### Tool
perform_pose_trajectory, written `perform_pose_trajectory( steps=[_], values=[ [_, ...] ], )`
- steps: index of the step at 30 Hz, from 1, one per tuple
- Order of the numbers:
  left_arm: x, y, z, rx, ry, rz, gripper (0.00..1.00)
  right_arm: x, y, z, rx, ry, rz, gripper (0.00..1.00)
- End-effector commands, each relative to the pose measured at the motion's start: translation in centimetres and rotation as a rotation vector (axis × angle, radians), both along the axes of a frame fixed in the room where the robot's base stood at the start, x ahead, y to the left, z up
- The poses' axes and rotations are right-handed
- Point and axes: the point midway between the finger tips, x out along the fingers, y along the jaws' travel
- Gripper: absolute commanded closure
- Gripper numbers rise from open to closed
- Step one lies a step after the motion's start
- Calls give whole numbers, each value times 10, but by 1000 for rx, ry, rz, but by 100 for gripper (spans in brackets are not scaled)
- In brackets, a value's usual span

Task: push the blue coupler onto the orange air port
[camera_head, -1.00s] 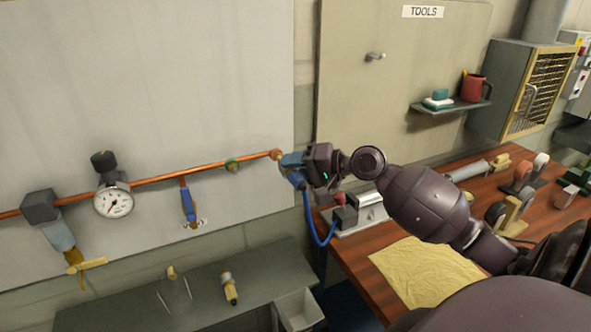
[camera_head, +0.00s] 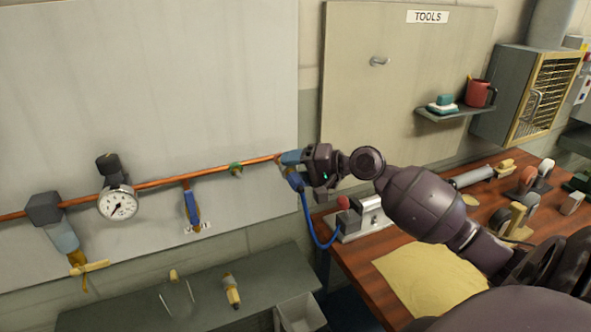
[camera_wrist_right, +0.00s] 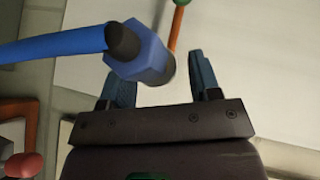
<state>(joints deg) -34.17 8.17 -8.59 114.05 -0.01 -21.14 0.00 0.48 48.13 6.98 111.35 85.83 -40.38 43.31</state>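The blue coupler (camera_head: 296,181) is at the end of my right gripper (camera_head: 291,158), with a blue hose curving down from it. In the right wrist view the coupler (camera_wrist_right: 140,52) stands between the two blue fingers of my right gripper (camera_wrist_right: 160,78), and its contact with them is partly hidden. The coupler's nose overlaps the end of the copper pipe, where the orange air port (camera_head: 278,157) is mostly covered. I cannot tell whether the coupler is fully seated. My left gripper is not in view.
A wooden bench (camera_head: 365,258) with a yellow cloth (camera_head: 430,277) lies below my right arm. A grey shelf (camera_head: 130,312) is below the pipe.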

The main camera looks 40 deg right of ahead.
Motion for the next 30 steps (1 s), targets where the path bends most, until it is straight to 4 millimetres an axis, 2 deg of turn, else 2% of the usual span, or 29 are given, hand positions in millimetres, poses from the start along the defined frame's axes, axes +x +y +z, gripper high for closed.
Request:
perform_pose_trajectory(
  steps=[3,15,21,30],
  values=[
    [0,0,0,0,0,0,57,0,0,0,0,0,0,30],
    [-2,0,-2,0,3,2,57,0,0,-1,0,1,0,30],
    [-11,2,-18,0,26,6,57,-28,-19,5,-2,4,-1,30],
    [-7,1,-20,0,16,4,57,-69,-47,19,0,2,-2,30]
  ],
)
